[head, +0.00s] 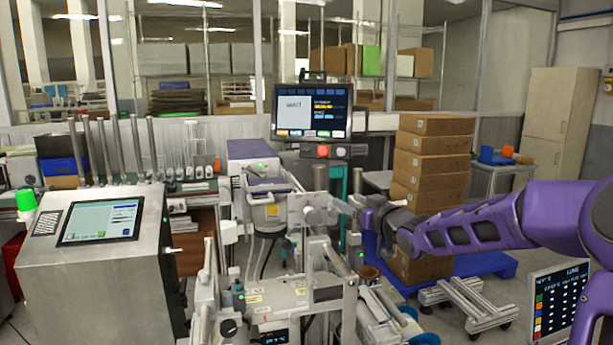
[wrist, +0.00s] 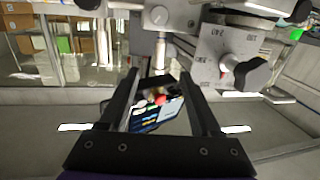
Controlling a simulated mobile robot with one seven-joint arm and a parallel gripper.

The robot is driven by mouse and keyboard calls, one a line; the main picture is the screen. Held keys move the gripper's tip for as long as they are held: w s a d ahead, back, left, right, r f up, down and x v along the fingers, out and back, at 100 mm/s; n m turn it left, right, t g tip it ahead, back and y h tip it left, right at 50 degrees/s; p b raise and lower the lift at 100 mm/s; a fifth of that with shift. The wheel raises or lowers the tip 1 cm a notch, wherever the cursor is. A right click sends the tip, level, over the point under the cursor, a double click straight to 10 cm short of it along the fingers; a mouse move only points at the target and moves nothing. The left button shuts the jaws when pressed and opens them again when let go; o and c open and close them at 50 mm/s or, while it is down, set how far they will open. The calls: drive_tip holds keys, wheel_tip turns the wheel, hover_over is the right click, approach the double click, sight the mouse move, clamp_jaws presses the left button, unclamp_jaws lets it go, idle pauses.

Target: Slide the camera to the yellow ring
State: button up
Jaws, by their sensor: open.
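My gripper (head: 342,205) is open at the end of my purple arm, beside the upper part of a grey machine (head: 312,300) in the head view. In the wrist view, my gripper's two black fingers (wrist: 162,78) stand apart. The machine shows above them, with a silver post, a round knob (wrist: 158,16) and a grey plate (wrist: 216,55) bearing a black knob (wrist: 252,73). I cannot tell which part is the camera, nor whether the fingers touch the machine. I cannot make out a yellow ring in either view.
A monitor (head: 312,112) stands behind the machine. A metal console (head: 95,270) with a screen is at left. Stacked cardboard boxes (head: 431,165) stand on a blue pallet (head: 487,264) at right. A dark display panel (head: 560,303) is at lower right. Some floor is open at right.

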sight(321, 179)
drive_tip(key=x, duration=0.5)
drive_tip(key=r+p+x, duration=0.1)
drive_tip(key=x, duration=0.5)
drive_tip(key=r+x, duration=0.1)
drive_tip(key=x, duration=0.5)
drive_tip(key=shift+a, duration=0.15)
clamp_jaws()
idle(1.1)
